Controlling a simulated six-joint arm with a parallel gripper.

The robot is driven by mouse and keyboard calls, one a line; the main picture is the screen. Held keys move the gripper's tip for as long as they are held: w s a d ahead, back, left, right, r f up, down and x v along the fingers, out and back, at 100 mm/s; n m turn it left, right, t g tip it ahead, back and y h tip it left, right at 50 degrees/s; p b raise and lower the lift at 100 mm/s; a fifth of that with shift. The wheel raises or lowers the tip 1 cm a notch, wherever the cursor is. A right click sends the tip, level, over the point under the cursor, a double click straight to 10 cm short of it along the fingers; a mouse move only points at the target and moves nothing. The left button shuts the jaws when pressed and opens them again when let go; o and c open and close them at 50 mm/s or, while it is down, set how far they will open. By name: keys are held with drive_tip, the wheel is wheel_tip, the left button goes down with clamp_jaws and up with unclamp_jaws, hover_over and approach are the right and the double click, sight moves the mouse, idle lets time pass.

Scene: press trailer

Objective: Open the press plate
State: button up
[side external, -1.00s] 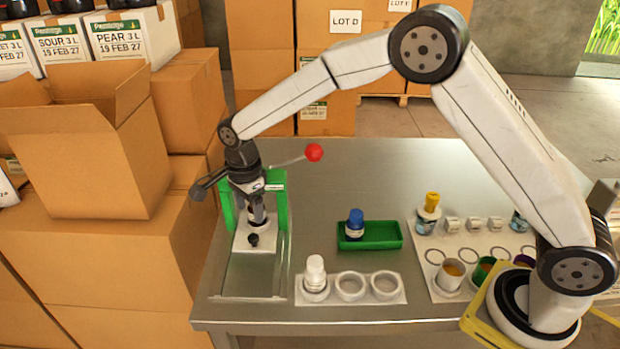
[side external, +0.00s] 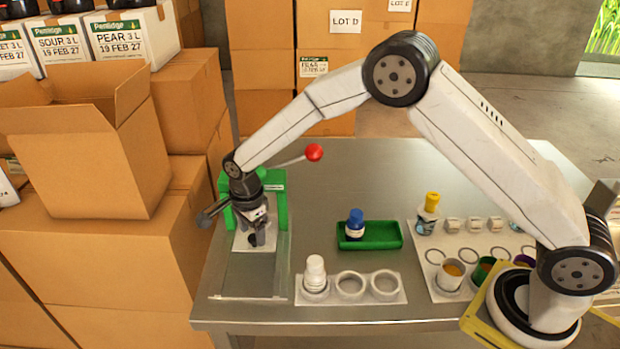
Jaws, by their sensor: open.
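The green press frame (side external: 282,208) stands at the back left of the metal table. A lever with a red ball knob (side external: 314,152) extends up and right from behind my arm. The pale press plate (side external: 241,243) lies at the foot of the frame, partly hidden by my gripper. My gripper (side external: 257,239) is open and points down over the plate, in front of the frame. I cannot tell whether its fingertips touch the plate or the dark knob on it.
A white rack (side external: 350,286) holds a white-capped bottle (side external: 315,273) beside empty rings. A green tray (side external: 381,240) with a blue-capped bottle (side external: 355,224) sits behind it. A board with cups and a yellow-capped bottle (side external: 429,213) is at right. Cardboard boxes (side external: 98,265) crowd the left table edge.

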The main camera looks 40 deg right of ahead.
drive_tip(key=shift+f, duration=0.55)
clamp_jaws()
idle(1.1)
